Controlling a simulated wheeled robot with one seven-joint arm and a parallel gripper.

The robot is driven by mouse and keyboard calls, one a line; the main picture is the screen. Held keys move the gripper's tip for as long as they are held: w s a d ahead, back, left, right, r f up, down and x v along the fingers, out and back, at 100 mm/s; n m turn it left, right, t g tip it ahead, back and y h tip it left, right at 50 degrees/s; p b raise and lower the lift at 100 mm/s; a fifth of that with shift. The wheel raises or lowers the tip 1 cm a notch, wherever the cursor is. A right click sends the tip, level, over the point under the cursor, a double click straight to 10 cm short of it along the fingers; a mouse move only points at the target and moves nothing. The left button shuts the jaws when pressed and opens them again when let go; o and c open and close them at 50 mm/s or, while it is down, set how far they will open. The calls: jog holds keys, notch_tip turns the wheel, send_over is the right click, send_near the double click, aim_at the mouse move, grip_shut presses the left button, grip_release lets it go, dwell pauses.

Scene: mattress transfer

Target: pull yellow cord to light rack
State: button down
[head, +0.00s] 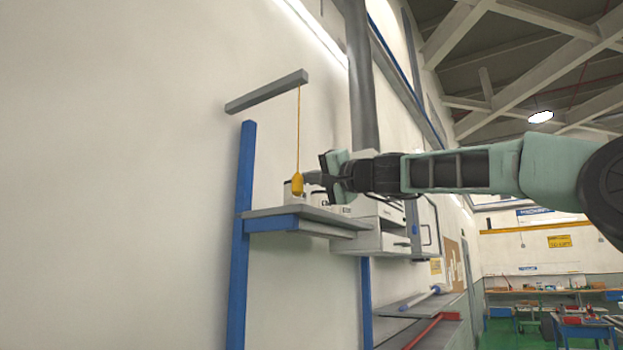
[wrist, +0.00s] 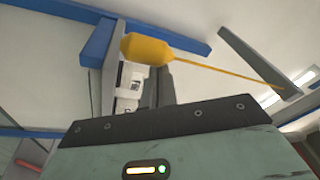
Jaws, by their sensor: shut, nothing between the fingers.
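A yellow cord (head: 299,125) hangs from a grey bar (head: 266,92) and ends in a yellow handle (head: 297,185) just above the shelf's level. In the wrist view the yellow handle (wrist: 146,48) sits beyond the gripper body, with the cord (wrist: 225,76) running off to the right. My gripper (head: 312,179) is just right of the handle in the head view, its fingers shut and empty. Whether the fingertips touch the handle I cannot tell. The rack has a blue post (head: 240,230) and a grey shelf (head: 285,213).
A white box unit (head: 385,235) is to the right along the wall. A grey vertical pipe (head: 361,80) runs up behind my gripper. The space left of the post is bare wall.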

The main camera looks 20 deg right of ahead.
notch_tip(320, 180, down, 2)
jog(key=b, duration=0.3)
jog(key=shift+f, duration=0.15)
notch_tip(320, 180, up, 3)
jog(key=w+d+p, duration=0.3)
jog(key=b+v, duration=1)
jog(key=shift+s+a+f, duration=0.3)
dwell(0.3)
